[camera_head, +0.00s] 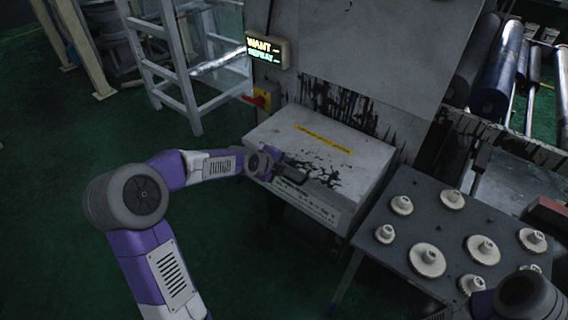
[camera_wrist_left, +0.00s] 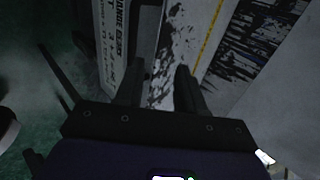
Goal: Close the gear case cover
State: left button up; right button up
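The gear case cover (camera_head: 340,140) is the pale grey, scuffed top of a box at the machine's foot, with a yellow strip across it. It looks flat and down on the box; I cannot tell whether a small gap is left. The lettered front face (camera_head: 305,200) shows below its edge and also in the left wrist view (camera_wrist_left: 118,45). My left gripper (camera_head: 295,174) is at the cover's front left edge. In the left wrist view its two fingers (camera_wrist_left: 160,80) are apart over the scuffed surface, with nothing seen between them. Contact is unclear. My right gripper is out of view.
A dark table (camera_head: 395,240) with several pale gears stands right of the box. A grey metal frame (camera_head: 185,85) stands at the back left. A lit sign (camera_head: 265,50) and a red switch (camera_head: 262,98) are on the machine. The green floor at left is free.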

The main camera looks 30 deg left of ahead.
pick_arm(q)
jog(key=shift+s+r, duration=0.1)
jog(key=shift+r, duration=0.05)
jog(key=p+v, duration=0.5)
jog(key=v, duration=0.2)
dwell(0.4)
jog(key=shift+s, duration=0.15)
dwell(0.4)
jog(key=s+d+f+n+g+h, duration=0.2)
jog(key=s+d+f+n, duration=0.2)
jog(key=d+f+n, duration=0.5)
jog(key=s+d+f+n+g+h, duration=0.15)
jog(key=s+d+f+n, duration=0.25)
jog(key=d+f, duration=0.45)
jog(key=s+d+f+n+g, duration=0.1)
jog(key=s+f+n+g, duration=0.1)
jog(key=s+f+n, duration=0.3)
jog(key=s+d+f+n+g+y, duration=0.1)
jog(key=s+f+n, duration=0.4)
jog(key=s, duration=0.5)
notch_tip(320, 180, down, 2)
jog(key=shift+s+d+f+g, duration=0.3)
jog(key=shift+d+g, duration=0.4)
jog(key=shift+g, duration=0.35)
